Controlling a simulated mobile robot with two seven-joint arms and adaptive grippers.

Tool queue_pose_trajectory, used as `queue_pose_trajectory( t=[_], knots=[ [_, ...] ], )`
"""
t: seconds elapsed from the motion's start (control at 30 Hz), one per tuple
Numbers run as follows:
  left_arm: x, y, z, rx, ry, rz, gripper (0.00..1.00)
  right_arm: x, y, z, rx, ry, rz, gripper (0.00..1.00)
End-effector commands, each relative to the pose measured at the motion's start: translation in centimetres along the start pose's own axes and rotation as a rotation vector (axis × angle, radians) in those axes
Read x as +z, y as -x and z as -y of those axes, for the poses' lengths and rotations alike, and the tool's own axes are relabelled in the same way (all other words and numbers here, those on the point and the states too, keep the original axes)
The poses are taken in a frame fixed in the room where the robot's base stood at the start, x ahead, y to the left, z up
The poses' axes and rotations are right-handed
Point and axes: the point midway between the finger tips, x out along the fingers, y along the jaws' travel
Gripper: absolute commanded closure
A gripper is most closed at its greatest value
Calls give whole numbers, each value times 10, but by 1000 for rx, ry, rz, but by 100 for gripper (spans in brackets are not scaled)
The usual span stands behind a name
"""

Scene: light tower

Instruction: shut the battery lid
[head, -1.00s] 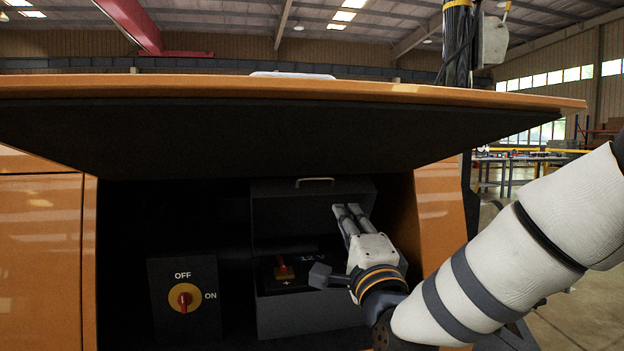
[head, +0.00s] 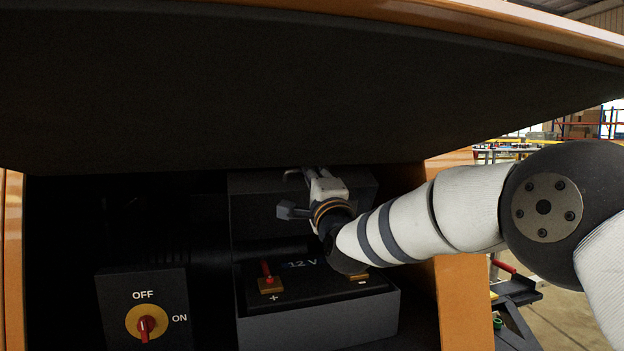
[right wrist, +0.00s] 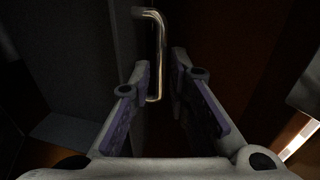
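The dark battery lid (head: 258,203) stands raised at the back of the battery box (head: 330,325), inside the orange machine's compartment. Its metal handle (head: 292,172) is at the lid's top edge, partly hidden by my right gripper (head: 308,172). The right wrist view shows the handle (right wrist: 160,50) upright in the picture, with its near end between the parted fingertips (right wrist: 160,75). The fingers are open, and I cannot tell whether either touches the handle. The battery (head: 315,283), marked 12 V, is exposed below. My left gripper is not in view.
A large hatch panel (head: 250,90) hangs open above the compartment. A red and yellow OFF/ON switch (head: 146,322) is to the left of the battery. An orange side post (head: 462,300) bounds the right, close below my right arm.

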Motion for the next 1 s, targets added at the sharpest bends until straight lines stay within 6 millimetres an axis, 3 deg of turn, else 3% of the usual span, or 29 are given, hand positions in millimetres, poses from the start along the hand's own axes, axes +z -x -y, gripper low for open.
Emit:
queue_pose_trajectory(
  t=[0.27, 0.37, 0.67, 0.87, 1.0],
  knots=[
    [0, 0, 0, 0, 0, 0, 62, 0, -3, 1, -1, 0, 0, 84],
    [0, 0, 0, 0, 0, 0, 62, 0, -3, 1, -1, 0, 0, 100],
    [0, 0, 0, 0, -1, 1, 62, 0, -1, 0, -5, 0, 0, 100],
    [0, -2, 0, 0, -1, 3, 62, -1, 14, -5, -61, -5, -1, 100],
    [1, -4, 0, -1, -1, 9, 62, -2, 35, -13, -147, -11, -3, 100]
  ],
)
